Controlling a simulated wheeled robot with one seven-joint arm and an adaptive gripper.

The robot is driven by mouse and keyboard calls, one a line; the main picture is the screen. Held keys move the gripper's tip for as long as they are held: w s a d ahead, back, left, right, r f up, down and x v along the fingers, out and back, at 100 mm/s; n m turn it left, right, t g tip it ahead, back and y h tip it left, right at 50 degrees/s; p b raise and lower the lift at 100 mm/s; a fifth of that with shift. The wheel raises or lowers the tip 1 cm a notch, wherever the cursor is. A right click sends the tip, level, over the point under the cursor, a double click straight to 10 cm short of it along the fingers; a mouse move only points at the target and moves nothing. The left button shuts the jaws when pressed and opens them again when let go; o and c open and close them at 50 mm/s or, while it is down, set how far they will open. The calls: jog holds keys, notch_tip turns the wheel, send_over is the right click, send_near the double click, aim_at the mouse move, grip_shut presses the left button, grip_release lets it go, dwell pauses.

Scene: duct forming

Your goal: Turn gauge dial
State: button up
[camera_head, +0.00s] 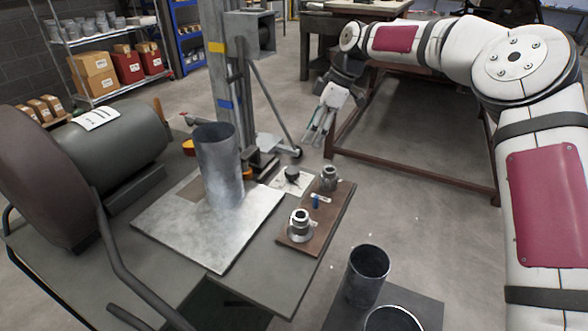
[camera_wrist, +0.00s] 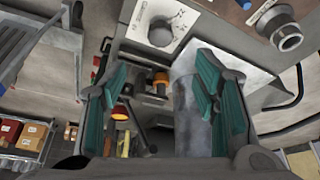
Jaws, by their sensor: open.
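The gauge dial (camera_head: 292,175) is a dark round knob on a white plate with markings, lying on the workbench between the steel pipe and the brown board. It also shows in the wrist view (camera_wrist: 161,34), near the top, with its plate above and around it. My gripper (camera_head: 316,138) hangs from the arm beyond the dial, up and to the right of it in the head view, clear of it. In the wrist view my gripper's (camera_wrist: 162,85) teal-padded fingers are apart, with nothing held between them.
An upright steel pipe (camera_head: 219,165) stands on a metal sheet (camera_head: 160,228) left of the dial. A brown board (camera_head: 318,226) with metal fittings (camera_head: 329,178) lies right of it. A tall grey post (camera_head: 220,70) rises behind. Open pipes (camera_head: 368,275) stand at front right.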

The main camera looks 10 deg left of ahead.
aim_at(293, 170)
jog(key=x, duration=1.3)
jog(key=shift+f+b, duration=0.2)
jog(key=shift+b, duration=0.15)
jog(key=c, duration=1.1)
